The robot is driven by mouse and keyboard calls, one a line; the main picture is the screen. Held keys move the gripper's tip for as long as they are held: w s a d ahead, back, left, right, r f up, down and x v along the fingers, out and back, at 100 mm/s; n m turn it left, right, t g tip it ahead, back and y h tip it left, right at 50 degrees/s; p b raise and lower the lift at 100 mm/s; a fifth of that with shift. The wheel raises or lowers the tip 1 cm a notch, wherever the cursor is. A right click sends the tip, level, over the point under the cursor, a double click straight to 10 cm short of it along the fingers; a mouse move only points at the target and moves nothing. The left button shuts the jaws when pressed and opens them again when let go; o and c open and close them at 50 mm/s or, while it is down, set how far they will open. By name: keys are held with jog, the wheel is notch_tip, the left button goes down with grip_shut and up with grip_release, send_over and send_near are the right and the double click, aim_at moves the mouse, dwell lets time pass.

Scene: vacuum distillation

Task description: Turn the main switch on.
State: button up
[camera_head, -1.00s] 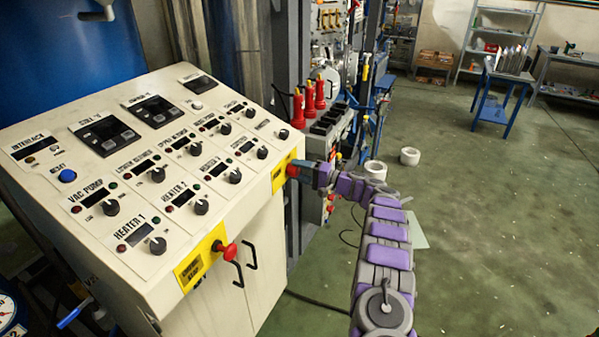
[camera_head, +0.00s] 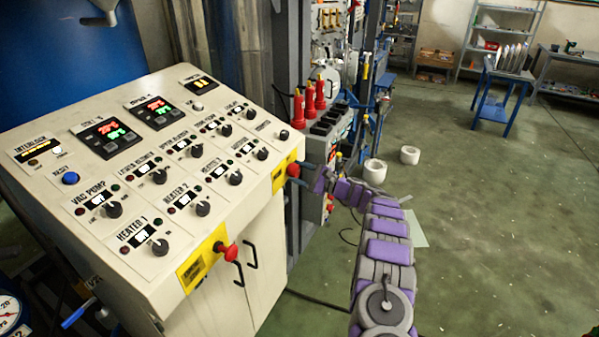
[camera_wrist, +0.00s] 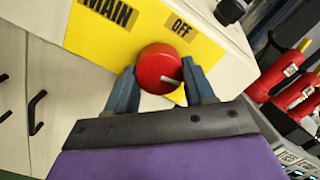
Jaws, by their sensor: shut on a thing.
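The main switch (camera_wrist: 158,68) is a round red knob with a pale pointer line, on a yellow plate (camera_wrist: 80,32) marked "MAIN" and "OFF" in the wrist view. The pointer line lies roughly level, toward the right finger. My gripper (camera_wrist: 159,88) has its two blue fingers on either side of the knob and is shut on it. In the head view the red knob (camera_head: 293,170) shows at the right end of the cabinet front, with my gripper (camera_head: 303,174) at it. The panel displays (camera_head: 157,112) are lit.
A red emergency stop button (camera_head: 231,252) sticks out of another yellow plate on the cabinet front. Black door handles (camera_head: 251,253) are below. Red-topped items (camera_head: 309,96) stand beyond the cabinet.

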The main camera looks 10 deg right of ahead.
jog(key=shift+f+m, duration=0.25)
jog(key=shift+m, duration=0.75)
jog(key=o, duration=0.9)
jog(key=shift+w+f, duration=0.1)
jog(key=shift+o, duration=0.7)
jog(key=shift+r, duration=0.25)
jog(key=p+v, duration=0.2)
jog(key=v, duration=1.5)
jog(key=shift+s+d, duration=0.15)
jog(key=shift+s, duration=0.15)
jog(key=shift+f, duration=0.15)
